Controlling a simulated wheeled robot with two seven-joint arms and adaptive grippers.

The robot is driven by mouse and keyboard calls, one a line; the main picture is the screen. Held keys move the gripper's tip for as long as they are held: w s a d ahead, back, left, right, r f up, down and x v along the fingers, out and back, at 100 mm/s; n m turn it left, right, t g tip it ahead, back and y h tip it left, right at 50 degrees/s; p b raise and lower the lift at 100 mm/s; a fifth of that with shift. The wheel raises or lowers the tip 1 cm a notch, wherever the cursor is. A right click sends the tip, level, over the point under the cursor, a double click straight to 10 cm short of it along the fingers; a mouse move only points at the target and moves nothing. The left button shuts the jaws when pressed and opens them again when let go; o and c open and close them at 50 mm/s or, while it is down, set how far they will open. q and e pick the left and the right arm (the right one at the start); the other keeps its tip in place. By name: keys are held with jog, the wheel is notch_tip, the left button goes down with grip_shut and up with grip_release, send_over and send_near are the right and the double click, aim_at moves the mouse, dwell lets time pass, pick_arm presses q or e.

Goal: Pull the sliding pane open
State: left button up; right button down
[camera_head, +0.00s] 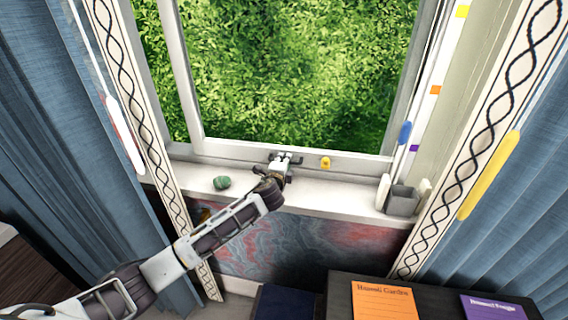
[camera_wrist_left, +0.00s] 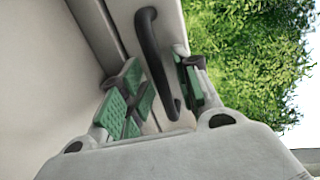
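The sliding pane (camera_head: 232,149) is a white-framed window pane above the sill, with green foliage behind its glass. My left gripper (camera_head: 285,160) is at the pane's bottom rail, near the middle. In the left wrist view a dark curved handle (camera_wrist_left: 152,52) stands out from the pale frame. The green-padded fingers of my left gripper (camera_wrist_left: 160,92) are apart, one on each side of the handle. A gap shows on the left side of the handle; the right pad is close to it, and contact is unclear. In the head view the gripper largely hides the handle. My right gripper is not in view.
On the white sill (camera_head: 335,200) are a green stone-like object (camera_head: 221,183), a small yellow object (camera_head: 326,162) and a grey cup (camera_head: 402,201). Blue curtains (camera_head: 60,120) hang at both sides. A dark desk (camera_head: 440,300) with orange and purple booklets is at lower right.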

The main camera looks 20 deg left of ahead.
pick_arm(q)
jog(key=shift+s+d+r, duration=0.1)
jog(key=shift+s+r, duration=0.15)
jog(key=shift+s, duration=0.95)
jog(key=shift+s+r, duration=0.2)
jog(key=shift+s, duration=1)
jog(key=shift+s+d+r, duration=0.1)
jog(key=shift+s+r, duration=0.15)
jog(key=shift+s, duration=0.95)
jog(key=shift+s+f, duration=0.1)
